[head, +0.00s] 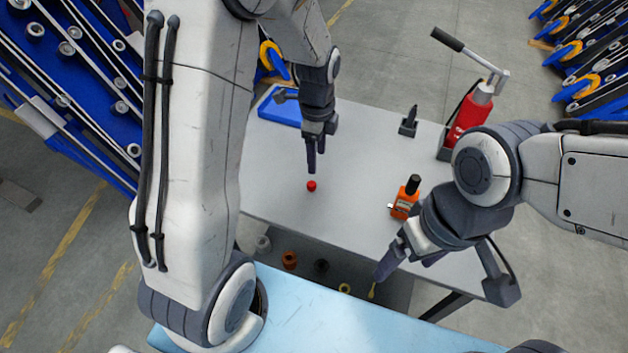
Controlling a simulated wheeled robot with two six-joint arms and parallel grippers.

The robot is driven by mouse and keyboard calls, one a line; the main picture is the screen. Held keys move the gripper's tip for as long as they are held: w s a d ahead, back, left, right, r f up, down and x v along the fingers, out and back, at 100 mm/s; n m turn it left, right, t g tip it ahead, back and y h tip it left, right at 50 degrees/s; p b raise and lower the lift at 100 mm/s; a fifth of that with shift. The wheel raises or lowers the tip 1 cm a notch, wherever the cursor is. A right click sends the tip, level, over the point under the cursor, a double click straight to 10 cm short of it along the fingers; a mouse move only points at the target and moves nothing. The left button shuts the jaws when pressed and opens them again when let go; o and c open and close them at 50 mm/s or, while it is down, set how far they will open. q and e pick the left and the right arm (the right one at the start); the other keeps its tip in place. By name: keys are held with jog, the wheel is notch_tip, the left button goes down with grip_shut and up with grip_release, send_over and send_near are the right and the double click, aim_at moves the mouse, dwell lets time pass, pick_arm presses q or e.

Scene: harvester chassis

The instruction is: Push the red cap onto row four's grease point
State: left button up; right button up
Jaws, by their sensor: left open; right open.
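The small red cap (311,186) sits on the grey table (275,195), left of its middle. My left gripper (314,160) points down just behind and above the cap; it is open, with nothing seen between its fingers. My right gripper (408,268) is open and low over the table's front right edge, apart from the cap. The harvester's blue row units (85,75) stand at the left with several round fittings; I cannot tell which is row four or its grease point.
An orange tool (405,200) stands beside my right gripper. A red grease pump (470,115) and a small dark stand (408,122) are at the back right. A blue tray (281,108) lies at the back left. Several small parts, including a brown ring (289,260), are on the lower shelf.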

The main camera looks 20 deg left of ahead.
pick_arm(q)
send_over(311, 183)
jog(key=shift+m, duration=0.3)
jog(key=f, duration=0.5)
jog(key=shift+d, duration=0.25)
jog(key=f, duration=0.6)
jog(key=shift+a+f+p, duration=0.15)
jog(key=shift+a+p, duration=0.05)
jog(key=shift+p, duration=0.1)
grip_shut()
